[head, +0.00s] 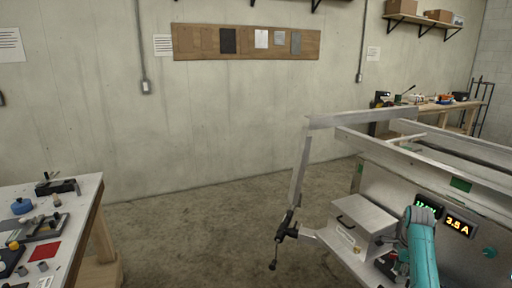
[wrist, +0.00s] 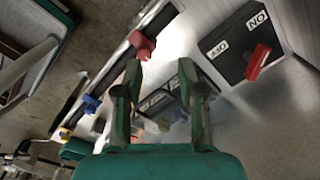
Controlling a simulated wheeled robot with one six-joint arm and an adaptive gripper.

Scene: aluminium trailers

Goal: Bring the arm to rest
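My arm (head: 422,250), teal, reaches in at the lower right of the head view, in front of the trailer's side panel. My gripper (wrist: 160,68) shows in the wrist view with its two green fingers apart and nothing between them. Its fingers are not clearly visible in the head view. Beyond them in the wrist view are a red part (wrist: 141,45), a blue part (wrist: 92,103) and a black switch box (wrist: 240,45) with a red lever and an on/off label. I cannot tell their distance from the fingertips.
The aluminium trailer (head: 460,178) fills the right side, with a silver box (head: 362,218) on its front and lit displays (head: 459,226) beside my arm. A workbench (head: 88,190) with tools stands at left. Another bench (head: 440,107) stands at the back right. The floor between is clear.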

